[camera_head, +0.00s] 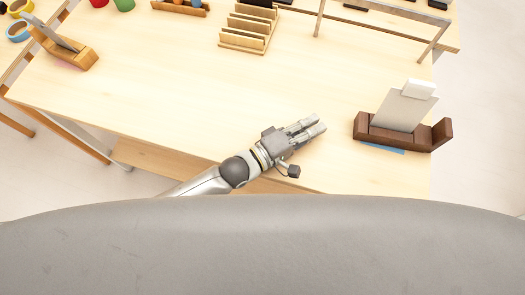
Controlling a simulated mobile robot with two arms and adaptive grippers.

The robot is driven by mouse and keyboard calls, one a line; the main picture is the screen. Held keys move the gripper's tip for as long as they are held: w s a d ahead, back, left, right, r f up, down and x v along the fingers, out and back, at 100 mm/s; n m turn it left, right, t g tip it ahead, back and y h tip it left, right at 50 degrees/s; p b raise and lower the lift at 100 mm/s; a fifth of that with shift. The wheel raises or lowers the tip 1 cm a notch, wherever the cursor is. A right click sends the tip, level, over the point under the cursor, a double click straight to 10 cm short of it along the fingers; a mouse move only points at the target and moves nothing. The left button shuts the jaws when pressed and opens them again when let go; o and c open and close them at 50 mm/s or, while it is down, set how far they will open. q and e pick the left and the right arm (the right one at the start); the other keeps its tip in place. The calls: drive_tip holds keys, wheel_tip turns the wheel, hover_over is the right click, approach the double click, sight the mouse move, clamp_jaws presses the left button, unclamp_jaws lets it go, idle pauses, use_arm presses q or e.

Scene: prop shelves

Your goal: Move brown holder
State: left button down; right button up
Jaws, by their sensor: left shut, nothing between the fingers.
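The brown holder (381,132) stands near the right edge of the table, dark brown, with a raised end block on its right. A grey-white card or plate (404,108) leans in it, with a white block (420,88) at its top. A blue flat piece (386,147) shows partly under its front. My left gripper (317,125) is above the table just left of the holder, apart from it, its fingers shut and empty and pointing right. My right gripper does not show.
A tan slotted wooden rack (243,42) stands at the back middle. A lighter wooden holder (78,57) is at the far left. Red (99,3) and green (124,5) cups stand at the back. A metal frame (376,22) is at the back right. The table's middle (190,85) is clear.

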use_arm(q)
drive_tip(key=v, duration=0.4)
drive_tip(key=shift+w+a+f, duration=0.1)
drive_tip(key=shift+a+f, duration=0.05)
drive_tip(key=shift+a, duration=0.2)
drive_tip(key=b+v, duration=0.1)
drive_tip(key=v, duration=0.8)
drive_tip(key=shift+b, duration=0.3)
drive_tip(key=shift+s+a, duration=0.25)
drive_tip(key=shift+a, duration=0.15)
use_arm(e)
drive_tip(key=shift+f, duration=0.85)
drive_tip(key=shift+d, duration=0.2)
